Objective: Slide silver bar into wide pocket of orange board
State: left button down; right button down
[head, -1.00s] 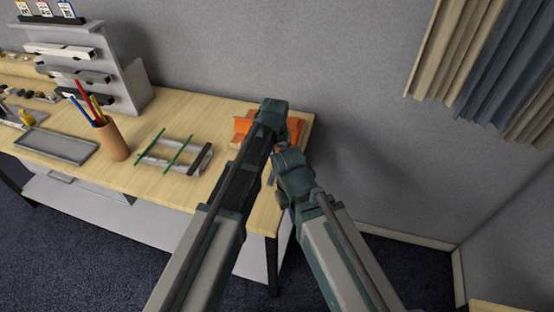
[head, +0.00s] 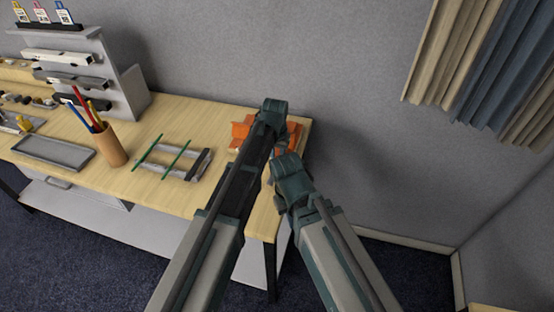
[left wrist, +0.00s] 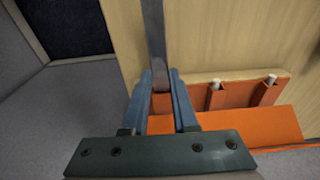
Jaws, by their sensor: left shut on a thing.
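The silver bar (left wrist: 154,42) shows in the left wrist view, running from between my left gripper's fingers toward the top edge. My left gripper (left wrist: 163,88) is shut on it. The orange board (left wrist: 235,122) lies right of and below the fingers in that view, with upright orange dividers and pale pegs along its pocketed side. Whether the bar touches the board or a pocket cannot be told. In the head view the orange board (head: 294,136) is partly hidden behind my left arm. My right gripper (head: 282,197) is near the table's right end, its fingers mostly hidden.
A rack of pale bars with green rods (head: 172,158) lies on the table (head: 185,118) left of the board. Further left are a brown pen cup (head: 110,147), a grey tray (head: 52,153) and a grey stepped stand (head: 122,85). The wall is close behind.

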pick_arm(q)
jog(key=shift+w+d, duration=0.2)
jog(key=shift+w, duration=0.35)
jog(key=shift+w+d, duration=0.15)
jog(key=shift+w, duration=0.4)
jog(key=c, duration=0.6)
grip_release()
jog(key=shift+r, duration=0.1)
notch_tip(320, 180, up, 14)
jog(key=s+p, duration=0.1)
jog(key=p, duration=1.2)
jog(key=shift+s+a+f+p, duration=0.2)
jog(key=shift+s+a+p, duration=0.1)
jog(key=shift+p, duration=0.1)
